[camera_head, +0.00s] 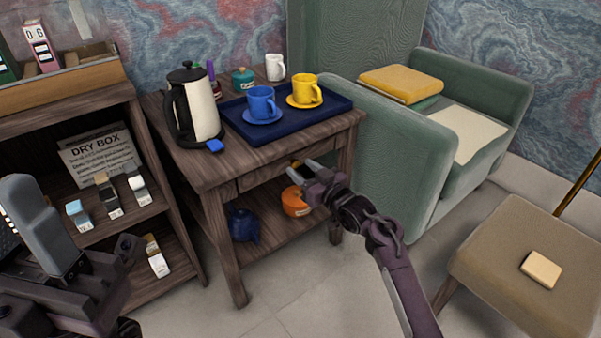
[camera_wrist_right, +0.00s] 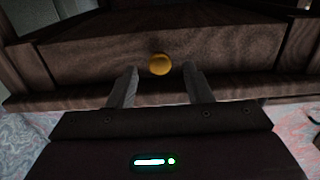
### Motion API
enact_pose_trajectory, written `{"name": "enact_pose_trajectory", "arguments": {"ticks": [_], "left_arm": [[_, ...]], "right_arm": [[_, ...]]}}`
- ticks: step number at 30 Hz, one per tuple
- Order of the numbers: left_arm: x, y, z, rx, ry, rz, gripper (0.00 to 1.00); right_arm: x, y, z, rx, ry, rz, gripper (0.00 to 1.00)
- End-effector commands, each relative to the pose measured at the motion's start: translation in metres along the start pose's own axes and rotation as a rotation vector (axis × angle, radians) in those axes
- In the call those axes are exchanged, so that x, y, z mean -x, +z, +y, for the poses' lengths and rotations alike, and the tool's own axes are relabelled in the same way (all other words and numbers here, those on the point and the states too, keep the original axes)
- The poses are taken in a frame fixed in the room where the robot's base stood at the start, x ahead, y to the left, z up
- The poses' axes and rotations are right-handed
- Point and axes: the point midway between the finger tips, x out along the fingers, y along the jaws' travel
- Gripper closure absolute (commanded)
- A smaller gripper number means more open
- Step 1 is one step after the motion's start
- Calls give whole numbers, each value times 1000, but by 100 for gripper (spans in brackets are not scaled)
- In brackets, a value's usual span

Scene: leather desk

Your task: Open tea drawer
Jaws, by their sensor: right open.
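The tea drawer (camera_head: 262,178) is a dark wood drawer front under the top of the small side table (camera_head: 222,172). It looks shut. In the right wrist view the drawer front (camera_wrist_right: 100,62) carries a round yellow knob (camera_wrist_right: 160,64). My right gripper (camera_head: 302,168) is open in front of the drawer, its two fingers pointing at the drawer front. In the right wrist view the fingertips (camera_wrist_right: 157,72) stand on either side of the knob, a little short of it or level with it; I cannot tell contact. My left gripper (camera_head: 85,255) is at the lower left, away from the table.
On the tabletop are a kettle (camera_head: 193,105) and a navy tray (camera_head: 326,112) with blue and yellow cups. The lower shelf holds an orange pot (camera_head: 294,201) and a blue teapot (camera_head: 243,224). A green armchair (camera_head: 392,150) stands close on the right. Floor in front is clear.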

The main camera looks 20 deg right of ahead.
Motion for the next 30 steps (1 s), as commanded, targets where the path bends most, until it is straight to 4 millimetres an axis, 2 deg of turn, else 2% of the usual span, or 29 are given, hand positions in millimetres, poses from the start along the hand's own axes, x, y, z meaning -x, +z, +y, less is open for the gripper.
{"name": "enact_pose_trajectory", "arguments": {"ticks": [4, 13, 23, 30], "left_arm": [[3, 0, 0, -1, 4, 8, 64], [2, 0, 0, -1, 5, 8, 64], [2, 0, 0, -1, 5, 8, 64], [2, 0, 0, -1, 4, 7, 64]], "right_arm": [[-12, 0, 0, 1, 1, 0, 54], [-14, 0, 0, 1, 1, -2, 56], [-13, 0, 0, 1, 1, -1, 99], [-13, 0, 0, 1, 1, -1, 100]]}}
